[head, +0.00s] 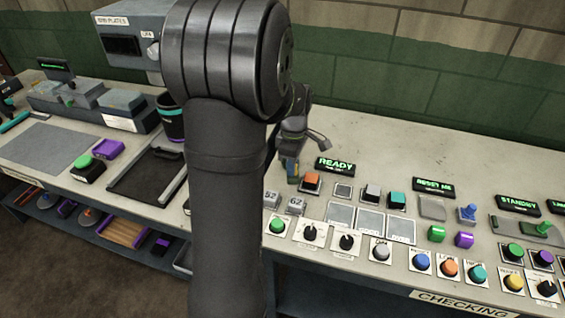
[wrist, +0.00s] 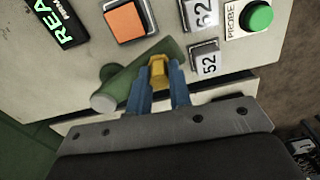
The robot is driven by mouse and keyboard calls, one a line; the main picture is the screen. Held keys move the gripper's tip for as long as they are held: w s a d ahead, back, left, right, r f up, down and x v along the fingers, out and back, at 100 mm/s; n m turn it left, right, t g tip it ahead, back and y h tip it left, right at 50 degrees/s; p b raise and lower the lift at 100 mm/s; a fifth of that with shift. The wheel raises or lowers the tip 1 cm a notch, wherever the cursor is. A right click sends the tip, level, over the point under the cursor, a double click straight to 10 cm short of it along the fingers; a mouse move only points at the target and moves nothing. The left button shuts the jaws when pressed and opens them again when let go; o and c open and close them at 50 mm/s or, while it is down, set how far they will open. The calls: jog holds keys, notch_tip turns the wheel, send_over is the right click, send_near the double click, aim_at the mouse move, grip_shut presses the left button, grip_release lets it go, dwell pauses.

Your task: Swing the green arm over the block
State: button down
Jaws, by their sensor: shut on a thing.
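The green arm (wrist: 133,84) is a bar with a round grey end, seen in the wrist view; in the head view it is mostly hidden by my gripper. A yellow knob (wrist: 158,68) stands up from it. My gripper (wrist: 160,84) has its blue fingers shut on this knob; in the head view my gripper (head: 293,174) is low over the bench, left of the READY sign. An orange block (wrist: 125,21) sits on a dark-framed pad beside the arm, apart from it. The orange block also shows in the head view (head: 311,180).
The READY sign (wrist: 56,24) is beside the orange block. Tiles marked 52 (wrist: 205,62) and 62 (wrist: 201,13) and a green button (wrist: 257,17) lie on the other side. Several blocks, knobs and buttons crowd the bench to the right. The bench behind READY is clear.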

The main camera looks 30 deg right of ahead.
jog(key=d+n, duration=0.1)
jog(key=s+d+n, duration=0.1)
jog(key=d+n, duration=0.1)
jog(key=shift+d, duration=0.1)
jog(key=shift+d+n, duration=1.15)
jog(key=shift+n, duration=0.35)
jog(key=c, duration=1.3)
grip_release()
jog(key=shift+r, duration=0.1)
notch_tip(320, 180, up, 17)
jog(key=shift+r, duration=0.15)
notch_tip(320, 180, down, 18)
jog(key=shift+r, duration=0.25)
